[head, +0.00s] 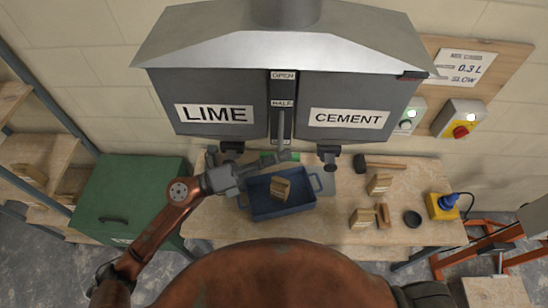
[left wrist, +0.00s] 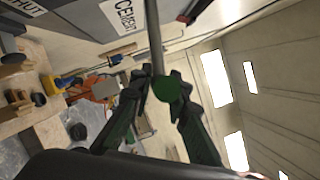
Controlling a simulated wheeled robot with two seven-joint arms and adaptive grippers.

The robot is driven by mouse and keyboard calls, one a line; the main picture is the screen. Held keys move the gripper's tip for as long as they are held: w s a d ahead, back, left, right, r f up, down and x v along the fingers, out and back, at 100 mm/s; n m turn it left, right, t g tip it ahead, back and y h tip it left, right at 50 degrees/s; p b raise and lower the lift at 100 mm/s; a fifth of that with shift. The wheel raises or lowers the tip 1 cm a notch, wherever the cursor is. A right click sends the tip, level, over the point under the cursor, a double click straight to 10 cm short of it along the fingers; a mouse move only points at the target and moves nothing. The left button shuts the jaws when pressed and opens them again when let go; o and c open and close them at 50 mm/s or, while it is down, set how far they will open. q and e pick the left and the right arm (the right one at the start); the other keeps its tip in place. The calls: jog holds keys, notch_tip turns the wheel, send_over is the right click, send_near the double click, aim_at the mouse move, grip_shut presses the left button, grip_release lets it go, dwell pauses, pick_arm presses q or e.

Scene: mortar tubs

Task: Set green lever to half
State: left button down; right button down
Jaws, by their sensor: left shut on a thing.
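The lever is a thin grey rod (head: 281,125) hanging in front of the slotted plate between the LIME and CEMENT hoppers. Its round green knob (left wrist: 167,89) shows clearly in the left wrist view. The plate reads OPEN (head: 283,76) at the top and HALF (head: 282,103) below it. The rod's lower end lies below the HALF mark; its exact setting is hard to tell. My left gripper (head: 284,156) reaches in from the left, and its fingers (left wrist: 160,74) are closed around the lever at the knob. My right gripper is out of view.
A blue tray (head: 270,208) holding a wooden block stands on the workbench (head: 340,222) below the hoppers. Dark outlets (head: 328,155) hang beside the lever. A green cabinet (head: 125,200) stands left. Blocks, a black cup (head: 412,218) and a yellow device (head: 442,206) occupy the right.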

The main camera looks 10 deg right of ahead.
pick_arm(q)
jog(key=shift+s+r+p, duration=0.15)
jog(key=shift+r+p, duration=0.5)
jog(key=shift+r, duration=0.85)
jog(key=shift+a, duration=0.1)
jog(key=c, duration=1.8)
grip_release()
jog(key=shift+c, duration=0.2)
jog(key=shift+f, duration=0.1)
jog(key=v, duration=1.2)
